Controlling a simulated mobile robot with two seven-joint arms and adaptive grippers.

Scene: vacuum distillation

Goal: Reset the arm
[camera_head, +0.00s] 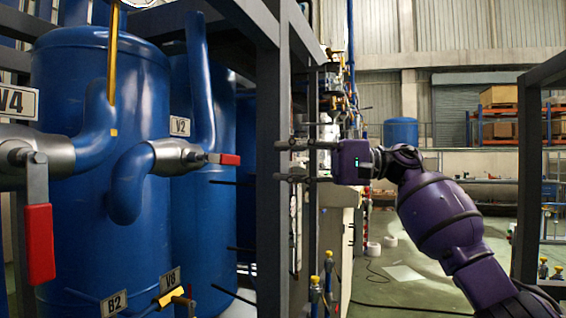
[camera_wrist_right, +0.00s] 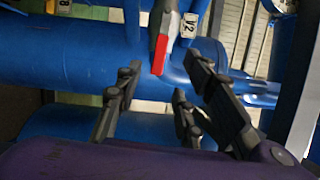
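My right arm is purple and comes in from the lower right of the head view. Its gripper (camera_head: 281,161) points left, with its dark fingers spread apart and nothing between them, in front of a grey frame post. In the right wrist view the gripper (camera_wrist_right: 160,80) is also open. The red handle of valve V2 (camera_head: 230,159) lies left of the fingertips with a gap in the head view. In the wrist view this red handle (camera_wrist_right: 160,54) shows beyond the fingers, near the V2 label (camera_wrist_right: 191,25). My left gripper is not in view.
Blue tanks (camera_head: 100,200) with pipes fill the left. Valve V4 has a red handle (camera_head: 40,245) hanging down; valve V6 has a yellow one (camera_head: 171,296). The grey frame post (camera_head: 270,100) stands by my gripper. Open floor (camera_head: 410,265) lies at right, with a cable on it.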

